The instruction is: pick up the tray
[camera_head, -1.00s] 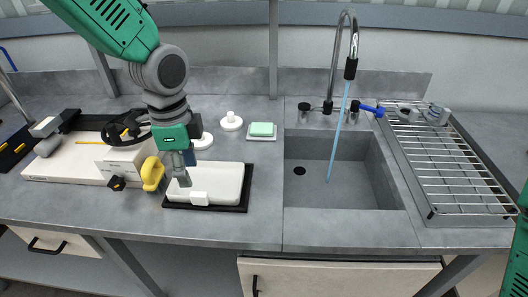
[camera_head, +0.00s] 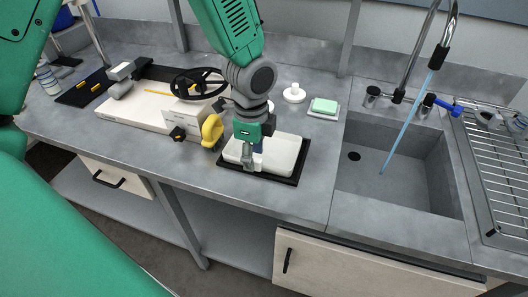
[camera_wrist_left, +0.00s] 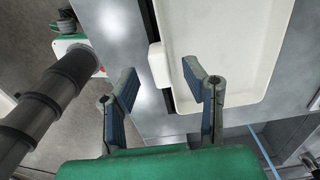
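The white tray (camera_head: 287,152) lies on a black mat (camera_head: 290,180) on the grey counter, left of the sink. My left gripper (camera_head: 249,162) points down at the tray's near left edge in the head view and hides part of it. In the left wrist view, the fingers (camera_wrist_left: 160,79) are spread apart. The tray (camera_wrist_left: 235,50) shows beyond them, and its small white tab (camera_wrist_left: 158,65) shows in the gap between the fingertips. The fingers are not shut on it, and I cannot tell their exact height above it. My right gripper is not in view.
A yellow-handled device on a white base (camera_head: 130,112) stands close on the left, its yellow part (camera_head: 212,131) near my gripper. A wire rack (camera_head: 500,170) is beyond.

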